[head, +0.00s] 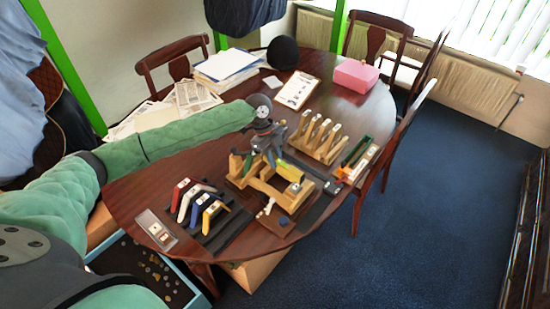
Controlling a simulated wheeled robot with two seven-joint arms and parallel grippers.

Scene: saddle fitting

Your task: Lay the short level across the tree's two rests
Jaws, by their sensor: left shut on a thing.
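The tree (262,187), a pale wooden frame with uprights, stands near the right front part of the table. My left gripper (270,156) is over the tree, reaching in from the left. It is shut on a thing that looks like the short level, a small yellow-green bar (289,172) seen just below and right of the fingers. The gripper hides part of this bar and part of the tree, including the rests. I cannot tell whether the bar touches the rests. My right gripper is not in view.
Black racks (232,226) with coloured arched pieces stand left of the tree. A wooden rack (318,137) with several uprights is behind it. A green and orange holder (357,158) is at the right edge. A clipboard (297,90) and pink box (356,75) lie farther back.

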